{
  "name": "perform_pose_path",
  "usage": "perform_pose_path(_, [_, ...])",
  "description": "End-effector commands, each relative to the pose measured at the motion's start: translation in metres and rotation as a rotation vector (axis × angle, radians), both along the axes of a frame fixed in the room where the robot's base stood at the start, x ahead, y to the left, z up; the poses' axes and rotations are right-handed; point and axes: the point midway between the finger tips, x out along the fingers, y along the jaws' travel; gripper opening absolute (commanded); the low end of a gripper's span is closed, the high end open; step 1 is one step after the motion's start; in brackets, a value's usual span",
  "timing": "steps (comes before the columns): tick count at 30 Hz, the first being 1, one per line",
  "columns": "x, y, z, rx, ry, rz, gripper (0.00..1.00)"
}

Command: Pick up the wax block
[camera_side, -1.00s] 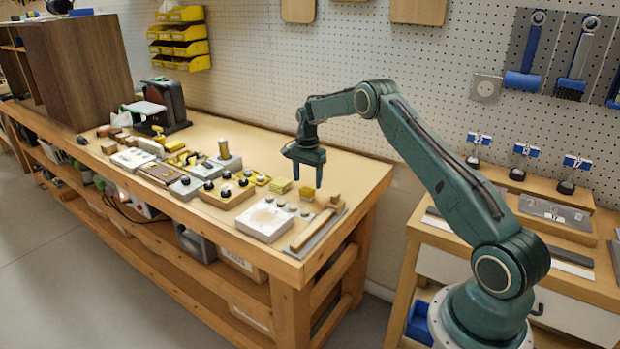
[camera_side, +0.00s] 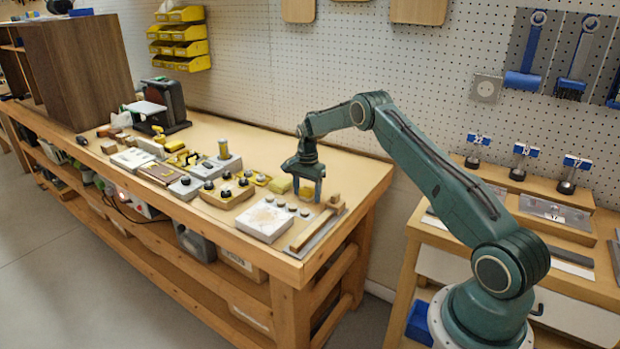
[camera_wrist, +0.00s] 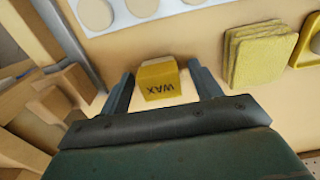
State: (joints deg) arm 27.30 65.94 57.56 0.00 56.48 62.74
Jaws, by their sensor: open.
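The wax block (camera_wrist: 160,80) is a small yellow block with "WAX" printed on it, lying on the bench top. In the wrist view it sits between the two open fingers of my gripper (camera_wrist: 161,88), with a gap on each side. In the side view my gripper (camera_side: 308,188) is low over the bench near its right end. There the wax block (camera_side: 306,191) shows only in part between the fingers.
A stack of yellow pads (camera_wrist: 258,55) lies right of the gripper in the wrist view. Bare bench top (camera_side: 345,178) lies behind the gripper.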

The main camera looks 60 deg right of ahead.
Motion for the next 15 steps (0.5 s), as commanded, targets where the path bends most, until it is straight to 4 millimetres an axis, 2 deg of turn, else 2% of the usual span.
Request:
perform_pose_path(2, [0.0000, 0.0000, 0.0002, 0.000, 0.000, 0.000, 0.60])
perform_pose_path(6, [0.0000, 0.0000, 0.0002, 0.000, 0.000, 0.000, 0.32])
perform_pose_path(9, [0.0000, 0.0000, 0.0002, 0.000, 0.000, 0.000, 0.16])
perform_pose_path(11, [0.0001, -0.0001, 0.0004, 0.000, 0.000, 0.000, 0.12])
perform_pose_path(15, [0.0001, -0.0001, 0.0004, 0.000, 0.000, 0.000, 0.12])
